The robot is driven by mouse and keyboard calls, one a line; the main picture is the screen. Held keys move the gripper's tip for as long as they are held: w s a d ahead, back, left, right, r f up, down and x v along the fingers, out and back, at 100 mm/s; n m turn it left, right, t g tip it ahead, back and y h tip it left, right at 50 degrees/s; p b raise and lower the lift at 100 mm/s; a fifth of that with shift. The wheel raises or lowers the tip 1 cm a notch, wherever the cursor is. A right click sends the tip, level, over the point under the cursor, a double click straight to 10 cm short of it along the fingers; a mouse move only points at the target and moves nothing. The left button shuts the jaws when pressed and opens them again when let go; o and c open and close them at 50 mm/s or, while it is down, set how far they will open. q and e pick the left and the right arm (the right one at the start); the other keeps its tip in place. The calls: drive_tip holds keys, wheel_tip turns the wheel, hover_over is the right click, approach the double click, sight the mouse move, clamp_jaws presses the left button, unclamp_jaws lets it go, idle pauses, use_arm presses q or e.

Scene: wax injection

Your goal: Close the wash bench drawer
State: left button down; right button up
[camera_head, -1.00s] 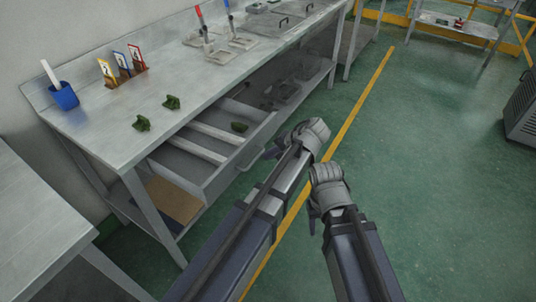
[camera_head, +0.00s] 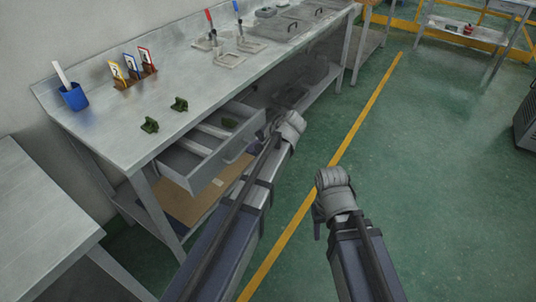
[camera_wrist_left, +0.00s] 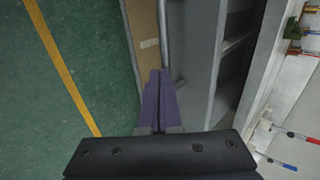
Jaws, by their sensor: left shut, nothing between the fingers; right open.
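The wash bench (camera_head: 115,115) runs along the wall. My left gripper (camera_head: 267,141) is at the drawer front, near the handle. In the left wrist view its fingers (camera_wrist_left: 159,85) are together with nothing between them; contact with the drawer is unclear. My right gripper (camera_head: 318,218) is open and empty over the floor, away from the bench.
Two green pieces (camera_head: 150,125) stand on the bench top, near a blue cup (camera_head: 74,97) and a card rack (camera_head: 133,76). A lower shelf holds a brown board (camera_head: 185,200). Another table (camera_head: 40,210) stands at the left. The green floor (camera_head: 430,180) at right is open.

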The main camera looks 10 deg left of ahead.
use_arm(q)
hover_over(220, 143)
drive_tip(key=shift+w+d, duration=0.15)
drive_tip(key=shift+d, duration=0.05)
drive_tip(key=shift+a, duration=0.2)
use_arm(e)
drive_tip(key=shift+d, duration=0.1)
use_arm(q)
drive_tip(key=shift+r, duration=0.1)
